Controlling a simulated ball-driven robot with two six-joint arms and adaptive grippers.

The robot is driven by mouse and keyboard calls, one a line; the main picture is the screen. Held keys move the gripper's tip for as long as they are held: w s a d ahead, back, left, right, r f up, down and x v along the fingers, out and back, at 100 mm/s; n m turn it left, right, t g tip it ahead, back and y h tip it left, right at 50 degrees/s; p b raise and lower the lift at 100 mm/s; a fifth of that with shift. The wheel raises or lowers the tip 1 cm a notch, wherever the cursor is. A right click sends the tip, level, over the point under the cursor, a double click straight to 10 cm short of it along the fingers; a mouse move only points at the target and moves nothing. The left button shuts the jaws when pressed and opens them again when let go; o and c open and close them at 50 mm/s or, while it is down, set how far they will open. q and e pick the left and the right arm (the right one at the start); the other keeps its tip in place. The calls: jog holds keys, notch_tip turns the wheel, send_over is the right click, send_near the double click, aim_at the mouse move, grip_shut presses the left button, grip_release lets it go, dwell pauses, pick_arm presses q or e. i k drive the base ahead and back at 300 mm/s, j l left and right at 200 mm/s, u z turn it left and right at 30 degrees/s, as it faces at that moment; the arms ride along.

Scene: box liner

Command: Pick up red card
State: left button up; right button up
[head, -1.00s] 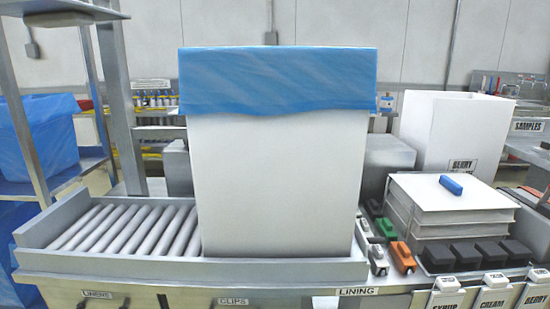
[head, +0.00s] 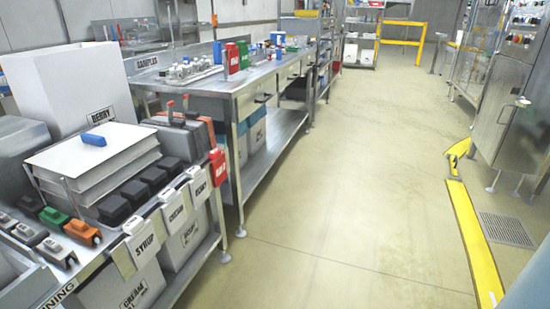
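A red card-like tag (head: 217,168) hangs at the front right corner of the near bench, just right of the white BERRY label. Another upright red piece (head: 232,59) stands on the farther steel table (head: 262,75), beside a green one (head: 244,54). I cannot tell for certain which is the task's red card. Neither of my grippers is in view.
The near bench holds white trays (head: 95,160), dark blocks (head: 113,208) and white SYRUP, CREAM and BERRY labels. A white box (head: 70,90) stands behind. The floor (head: 340,190) is open to the right, up to a yellow strip (head: 472,240) and a steel cabinet (head: 510,110).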

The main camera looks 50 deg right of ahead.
aim_at(219, 167)
jog(key=z, duration=1.15)
jog(key=u, duration=1.8)
jog(key=z, duration=1.8)
jog(key=i+u, duration=0.1)
jog(key=i, duration=0.4)
jog(key=i+l+u, duration=0.15)
jog(key=i, duration=0.3)
jog(key=i+l+u, duration=0.1)
jog(key=i, duration=0.4)
